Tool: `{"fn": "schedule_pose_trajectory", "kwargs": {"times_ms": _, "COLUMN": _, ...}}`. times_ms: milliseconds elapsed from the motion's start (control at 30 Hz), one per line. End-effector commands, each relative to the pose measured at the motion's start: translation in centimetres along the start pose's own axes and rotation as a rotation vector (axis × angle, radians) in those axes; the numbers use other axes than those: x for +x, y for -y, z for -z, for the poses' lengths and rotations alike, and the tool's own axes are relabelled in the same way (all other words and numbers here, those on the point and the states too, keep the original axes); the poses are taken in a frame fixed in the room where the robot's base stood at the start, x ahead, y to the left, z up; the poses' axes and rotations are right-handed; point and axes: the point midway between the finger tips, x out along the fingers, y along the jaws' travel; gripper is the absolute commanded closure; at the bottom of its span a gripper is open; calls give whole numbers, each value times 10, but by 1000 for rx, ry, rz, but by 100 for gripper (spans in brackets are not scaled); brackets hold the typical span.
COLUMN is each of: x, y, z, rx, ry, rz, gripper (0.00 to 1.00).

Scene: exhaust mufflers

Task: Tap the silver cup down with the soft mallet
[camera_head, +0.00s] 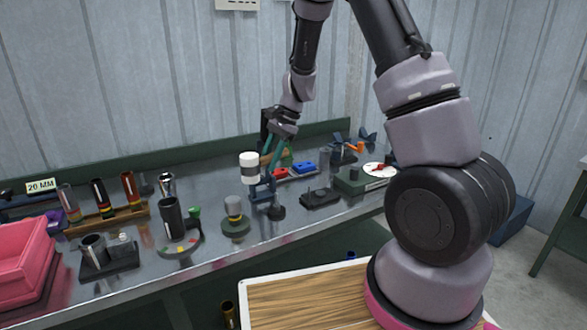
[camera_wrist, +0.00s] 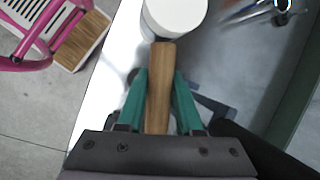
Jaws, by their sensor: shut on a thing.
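The soft mallet (camera_head: 250,168) has a white and dark head, held up over the bench left of my gripper (camera_head: 271,158). In the wrist view, the green fingers of my gripper (camera_wrist: 160,88) are shut on the mallet's wooden handle (camera_wrist: 159,65), and its pale round head (camera_wrist: 175,14) is at the top. A shiny silver cup (camera_head: 167,184) stands at the back of the bench, left of the mallet, behind a dark cylinder. A grey capped piece (camera_head: 233,208) sits on a round green base below the mallet; I cannot tell whether it is the cup meant.
A dark cylinder (camera_head: 171,214) stands on a round base with coloured marks. A rack of several coloured cups (camera_head: 110,215) and pink bins (camera_head: 25,252) are at the left. A blue stand (camera_head: 263,189) is close below my gripper. A round dial (camera_head: 378,169) is at the right.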

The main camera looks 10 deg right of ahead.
Motion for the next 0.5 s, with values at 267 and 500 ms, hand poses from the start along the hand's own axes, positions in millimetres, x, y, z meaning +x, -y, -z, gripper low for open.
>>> {"fn": "schedule_pose_trajectory", "kwargs": {"times_ms": 267, "x": -6, "y": 17, "z": -48, "rx": 245, "ry": -54, "rz": 103, "gripper": 100}}
{"fn": "schedule_pose_trajectory", "kwargs": {"times_ms": 500, "x": -7, "y": 19, "z": -56, "rx": 300, "ry": -65, "rz": 124, "gripper": 100}}
